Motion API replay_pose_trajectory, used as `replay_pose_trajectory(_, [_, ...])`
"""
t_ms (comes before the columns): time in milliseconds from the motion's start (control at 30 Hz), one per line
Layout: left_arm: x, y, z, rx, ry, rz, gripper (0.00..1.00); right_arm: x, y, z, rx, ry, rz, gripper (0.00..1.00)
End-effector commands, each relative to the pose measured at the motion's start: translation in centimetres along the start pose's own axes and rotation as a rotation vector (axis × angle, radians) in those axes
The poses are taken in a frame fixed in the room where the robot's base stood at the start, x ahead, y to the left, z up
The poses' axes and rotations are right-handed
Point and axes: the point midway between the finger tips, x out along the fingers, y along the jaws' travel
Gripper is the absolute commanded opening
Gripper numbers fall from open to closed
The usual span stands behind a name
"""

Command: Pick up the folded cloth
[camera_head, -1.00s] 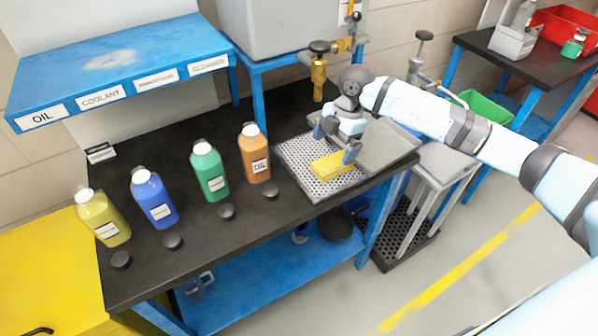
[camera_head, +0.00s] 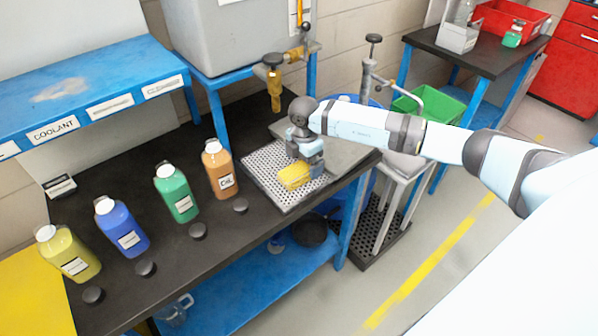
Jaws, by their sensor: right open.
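The folded yellow cloth (camera_head: 294,177) lies on the perforated light-grey tray (camera_head: 268,178) at the right end of the black bench. My right gripper (camera_head: 303,160) is open, pointing down at the cloth's back and right side. One finger shows close to the cloth's right end and covers part of it. I cannot tell whether the fingers touch the cloth. My left gripper is out of view.
Yellow (camera_head: 68,254), blue (camera_head: 122,228), green (camera_head: 177,194) and orange (camera_head: 218,171) bottles stand left of the tray, with black caps before them. The black bench top (camera_head: 180,262) has bare room in front.

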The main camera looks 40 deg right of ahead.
Motion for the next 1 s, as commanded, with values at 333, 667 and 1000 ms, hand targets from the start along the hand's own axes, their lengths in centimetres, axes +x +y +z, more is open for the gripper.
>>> replay_pose_trajectory(333, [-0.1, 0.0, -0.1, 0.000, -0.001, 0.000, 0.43, 2.2, 0.0, 0.0, 0.000, 0.001, 0.001, 1.00])
replay_pose_trajectory(667, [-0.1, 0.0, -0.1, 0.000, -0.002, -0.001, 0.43, 2.1, 0.0, 0.0, 0.000, 0.001, 0.000, 0.49])
replay_pose_trajectory(1000, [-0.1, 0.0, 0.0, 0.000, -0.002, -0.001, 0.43, 1.9, 0.0, 0.0, 0.000, 0.001, 0.001, 0.48])
